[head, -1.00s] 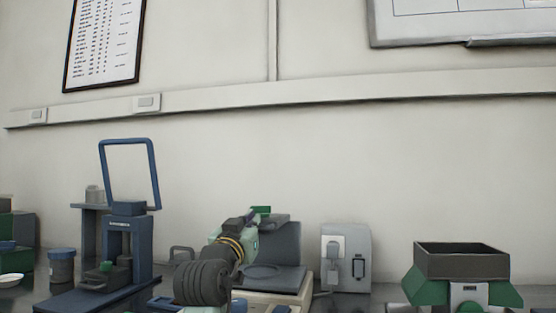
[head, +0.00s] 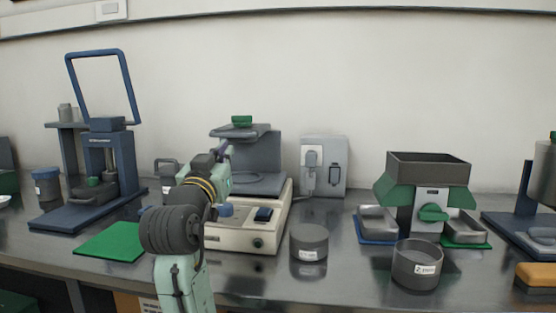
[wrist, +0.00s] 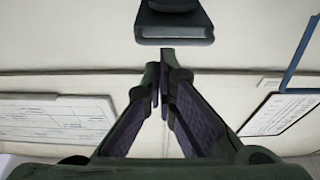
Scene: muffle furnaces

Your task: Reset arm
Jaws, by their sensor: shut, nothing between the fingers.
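My gripper (wrist: 164,60) shows in the wrist view with its two fingers together at the tips and nothing between them. Beyond the tips is a dark, flat-ended part (wrist: 174,25), with the wall behind it. In the head view my arm rises from the bottom centre, in front of a cream bench device (head: 250,238) with a grey upright back. My gripper's fingertips are hard to make out there, as the arm's own links hide most of them.
Left stand a blue press-like frame (head: 110,165) and a green mat (head: 112,242). Right of my arm are a grey cylinder (head: 309,243), a labelled round pan (head: 416,266) and a green-sided hopper device (head: 428,165). A socket box (head: 323,166) stands at the wall. Some bench front is clear.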

